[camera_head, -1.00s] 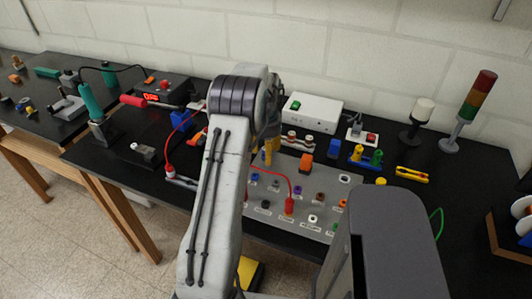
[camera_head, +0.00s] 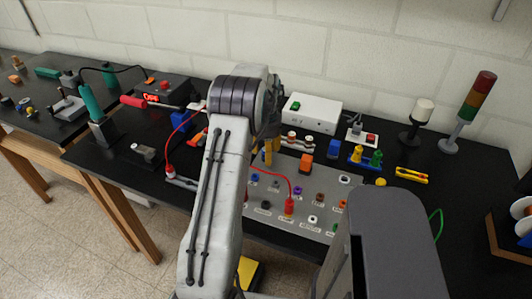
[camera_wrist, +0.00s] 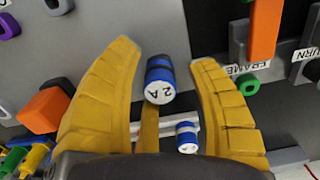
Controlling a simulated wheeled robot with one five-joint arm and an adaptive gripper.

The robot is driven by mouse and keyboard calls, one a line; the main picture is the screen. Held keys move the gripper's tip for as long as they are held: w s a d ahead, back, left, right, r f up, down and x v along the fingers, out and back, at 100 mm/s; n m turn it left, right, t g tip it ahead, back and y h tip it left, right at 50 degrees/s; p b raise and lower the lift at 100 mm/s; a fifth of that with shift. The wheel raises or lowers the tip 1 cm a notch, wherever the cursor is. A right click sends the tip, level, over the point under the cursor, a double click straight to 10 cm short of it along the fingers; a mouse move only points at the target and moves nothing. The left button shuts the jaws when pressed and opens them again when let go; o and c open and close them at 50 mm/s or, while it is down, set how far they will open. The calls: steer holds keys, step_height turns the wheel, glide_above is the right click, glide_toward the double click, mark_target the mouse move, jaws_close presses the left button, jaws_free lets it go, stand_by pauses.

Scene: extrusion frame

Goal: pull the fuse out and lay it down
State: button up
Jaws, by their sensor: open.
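In the wrist view a blue fuse (camera_wrist: 159,80) with a white end cap marked "2 A" stands between the two yellow fingers of my gripper (camera_wrist: 167,65). The fingers are open, with a gap on each side of the fuse. A second blue and white fuse (camera_wrist: 187,137) shows lower down, beside a white holder. In the head view my gripper (camera_head: 268,153) is over the back of the grey panel, mostly hidden behind my arm. The fuse between the fingers is not clearly visible there.
The grey panel (camera_head: 262,226) carries several coloured sockets and a red lead. An orange block (camera_head: 305,164) and red-and-white parts (camera_head: 299,140) stand close right of the gripper. A white box (camera_head: 312,115) and a signal tower (camera_head: 472,107) stand behind.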

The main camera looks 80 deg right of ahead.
steer(key=shift+c, duration=0.5)
jaws_close()
steer(key=shift+r, duration=0.15)
steer(key=shift+r+p, duration=2.4)
steer(key=shift+r, duration=0.45)
